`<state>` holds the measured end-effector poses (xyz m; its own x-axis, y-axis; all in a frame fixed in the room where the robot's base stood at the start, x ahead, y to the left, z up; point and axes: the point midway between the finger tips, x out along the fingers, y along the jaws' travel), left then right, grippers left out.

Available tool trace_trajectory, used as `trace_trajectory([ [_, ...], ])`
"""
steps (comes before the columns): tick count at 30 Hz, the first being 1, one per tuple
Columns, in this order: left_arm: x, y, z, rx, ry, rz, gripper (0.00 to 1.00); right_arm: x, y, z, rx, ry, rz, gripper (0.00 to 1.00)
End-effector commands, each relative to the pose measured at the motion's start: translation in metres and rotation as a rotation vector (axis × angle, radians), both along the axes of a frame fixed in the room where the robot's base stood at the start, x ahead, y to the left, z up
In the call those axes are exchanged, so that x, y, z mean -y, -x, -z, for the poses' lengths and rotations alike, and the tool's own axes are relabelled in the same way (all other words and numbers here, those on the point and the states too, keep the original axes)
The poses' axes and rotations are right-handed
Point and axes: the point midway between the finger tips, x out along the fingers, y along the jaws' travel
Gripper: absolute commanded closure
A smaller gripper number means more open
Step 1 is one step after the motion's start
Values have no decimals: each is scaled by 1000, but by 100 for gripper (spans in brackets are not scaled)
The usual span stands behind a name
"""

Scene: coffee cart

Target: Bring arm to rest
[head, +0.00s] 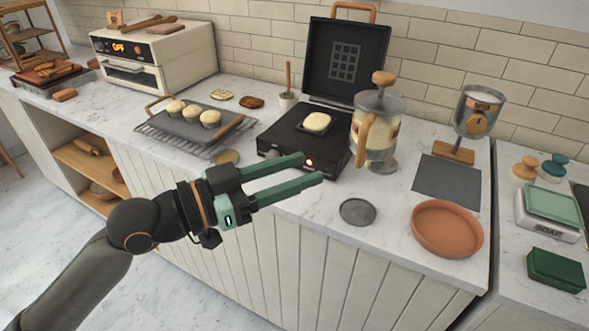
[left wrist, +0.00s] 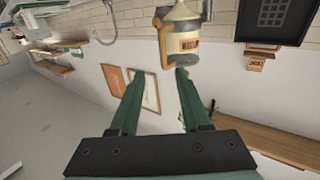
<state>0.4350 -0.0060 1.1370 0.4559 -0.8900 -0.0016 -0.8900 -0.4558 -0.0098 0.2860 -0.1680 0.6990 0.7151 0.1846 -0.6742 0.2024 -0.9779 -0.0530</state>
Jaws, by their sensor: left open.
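My left arm comes in from the lower left in the head view. My left gripper (head: 312,168) is open, with its two green fingers apart and nothing visible between them. It hangs in front of the counter, its fingertips pointing right, overlapping the front of the black waffle iron (head: 345,60) in the picture. In the left wrist view the open fingers (left wrist: 160,72) point toward a glass dispenser (left wrist: 188,42) with a label and tan handle. In the head view the dispenser (head: 378,130) stands just beyond the fingertips. Whether the fingers touch anything is not clear. My right gripper is not in view.
The waffle iron's lid is raised and a pale block (head: 317,122) lies on its plate. A terracotta dish (head: 447,228) and a grey disc (head: 357,211) lie right. The floor (head: 60,220) at left is clear.

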Motion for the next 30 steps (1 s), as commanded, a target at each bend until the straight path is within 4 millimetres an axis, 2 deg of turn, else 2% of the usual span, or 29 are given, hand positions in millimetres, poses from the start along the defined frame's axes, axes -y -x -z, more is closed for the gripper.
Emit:
trace_trajectory([
  [7, -1, -3, 4, -9, 5, -13, 53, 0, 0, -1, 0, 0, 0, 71],
  [11, -9, -15, 29, -56, 22, -83, 53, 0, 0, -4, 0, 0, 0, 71],
  [14, -22, -26, 65, -119, 34, -181, 53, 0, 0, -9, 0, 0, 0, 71],
  [16, -34, -32, 97, -169, 31, -263, 53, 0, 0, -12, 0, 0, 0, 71],
  [20, -60, -29, 163, -265, 0, -412, 53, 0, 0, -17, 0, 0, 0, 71],
  [23, -82, -14, 218, -344, -47, -521, 53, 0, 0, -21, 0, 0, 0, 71],
  [26, -106, 13, 273, -426, -118, -624, 53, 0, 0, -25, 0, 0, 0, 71],
  [27, -116, 27, 294, -457, -151, -662, 53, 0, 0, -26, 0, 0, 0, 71],
  [30, -138, 67, 341, -532, -238, -739, 53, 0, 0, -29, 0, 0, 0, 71],
])
